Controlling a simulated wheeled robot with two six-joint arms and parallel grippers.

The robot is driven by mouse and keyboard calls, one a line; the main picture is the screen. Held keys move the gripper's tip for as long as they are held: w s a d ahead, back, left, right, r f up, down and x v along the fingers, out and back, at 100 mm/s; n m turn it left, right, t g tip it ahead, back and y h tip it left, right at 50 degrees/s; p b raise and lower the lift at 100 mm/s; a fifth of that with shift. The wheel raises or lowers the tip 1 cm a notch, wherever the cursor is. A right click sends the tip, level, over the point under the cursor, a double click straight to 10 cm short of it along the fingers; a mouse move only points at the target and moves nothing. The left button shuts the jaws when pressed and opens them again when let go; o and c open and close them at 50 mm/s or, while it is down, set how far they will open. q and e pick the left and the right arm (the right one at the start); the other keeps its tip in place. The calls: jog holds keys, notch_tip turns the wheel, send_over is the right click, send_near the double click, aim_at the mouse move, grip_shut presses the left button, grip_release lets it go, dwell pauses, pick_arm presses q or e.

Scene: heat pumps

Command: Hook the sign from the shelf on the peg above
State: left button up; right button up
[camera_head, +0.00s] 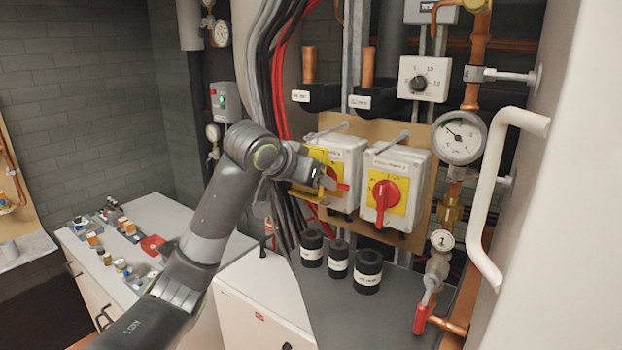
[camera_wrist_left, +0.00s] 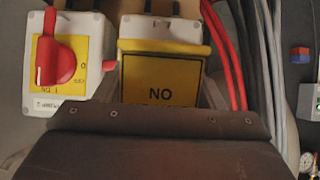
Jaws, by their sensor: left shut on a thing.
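My left gripper (camera_head: 322,178) is in front of the left switch box (camera_head: 347,160) and is shut on the yellow sign (camera_head: 302,191). In the head view the gripper hides much of the sign. In the left wrist view the sign (camera_wrist_left: 160,80) shows black letters that look like "NO", with the lower part hidden by the gripper. A grey peg (camera_head: 326,131) sticks out at the top of the left switch box, above the sign. A second peg (camera_head: 391,141) is above the right switch box (camera_head: 396,184). My right gripper is not in view.
Several black cylinders (camera_head: 338,259) stand on the grey shelf (camera_head: 320,305) below the boxes. Black and red cables (camera_head: 272,80) hang left of the left box. A gauge (camera_head: 460,137), copper pipe and white handle (camera_head: 489,195) are at the right.

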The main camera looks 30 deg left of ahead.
pick_arm(q)
jog(key=o, duration=1)
jog(key=shift+o, duration=0.2)
jog(key=shift+s+a+r+b, duration=0.1)
jog(key=shift+s+r+b, duration=0.25)
jog(key=shift+s, duration=0.1)
jog(key=b+v, duration=0.5)
jog(key=v, duration=1.1)
jog(key=shift+s+b, duration=0.15)
jog(key=shift+b, duration=0.15)
